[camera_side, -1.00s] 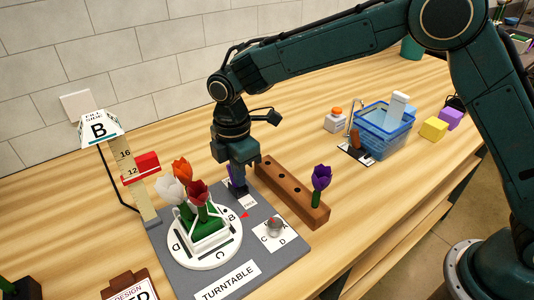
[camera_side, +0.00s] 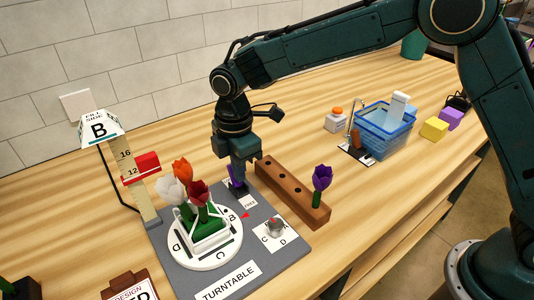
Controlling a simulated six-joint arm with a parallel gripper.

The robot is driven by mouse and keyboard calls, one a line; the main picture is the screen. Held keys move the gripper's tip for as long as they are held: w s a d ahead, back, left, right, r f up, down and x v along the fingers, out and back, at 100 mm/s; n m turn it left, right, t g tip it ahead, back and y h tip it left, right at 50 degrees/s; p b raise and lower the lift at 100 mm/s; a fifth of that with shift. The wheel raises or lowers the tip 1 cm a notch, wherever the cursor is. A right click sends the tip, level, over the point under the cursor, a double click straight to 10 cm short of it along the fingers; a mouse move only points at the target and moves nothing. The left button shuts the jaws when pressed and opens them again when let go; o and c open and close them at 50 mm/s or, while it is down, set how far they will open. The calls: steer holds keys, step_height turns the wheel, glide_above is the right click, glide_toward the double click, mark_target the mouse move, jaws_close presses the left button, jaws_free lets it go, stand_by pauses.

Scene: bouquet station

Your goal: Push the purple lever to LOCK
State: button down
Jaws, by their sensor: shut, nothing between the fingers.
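The purple lever (camera_side: 233,188) stands at the back of the grey turntable base (camera_side: 283,262), right of the flowers. My gripper (camera_side: 238,181) is shut and empty, pointing down right at the lever. I cannot tell whether its fingertips touch the lever. A small white label reading FREE (camera_side: 249,203) lies in front of the lever. The LOCK label is hidden or too small to read. The white turntable disc (camera_side: 206,261) carries a white holder with red, orange and white tulips (camera_side: 201,192).
A wooden block with holes (camera_side: 291,192) holding a purple tulip (camera_side: 322,177) stands close to the right of my gripper. A knob (camera_side: 275,226) sits on the base. A height post with a red slider (camera_side: 147,163) stands left. A blue basket (camera_side: 383,132) is farther right.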

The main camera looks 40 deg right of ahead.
steer(key=shift+w+r, duration=0.25)
steer(key=shift+r, duration=0.05)
steer(key=r, duration=0.5)
steer(key=shift+s+r, duration=0.2)
steer(key=shift+r, duration=0.05)
stand_by(0.4)
steer(key=s+d+r+m+t, duration=0.1)
steer(key=s+d+r+m, duration=0.3)
steer(key=s+d+r, duration=0.3)
steer(key=s+d+r+m+t, duration=0.2)
steer(key=s+d+r+m, duration=0.3)
steer(key=d, duration=0.4)
steer(key=s+d+f+m+t, duration=0.1)
steer(key=s+d+m, duration=0.3)
steer(key=s, duration=0.4)
steer(key=s+d+f+m+t, duration=0.1)
steer(key=s+d+m, duration=0.4)
steer(key=s, duration=0.3)
steer(key=shift+d+f+t, duration=0.2)
steer(key=shift+f+t, duration=0.1)
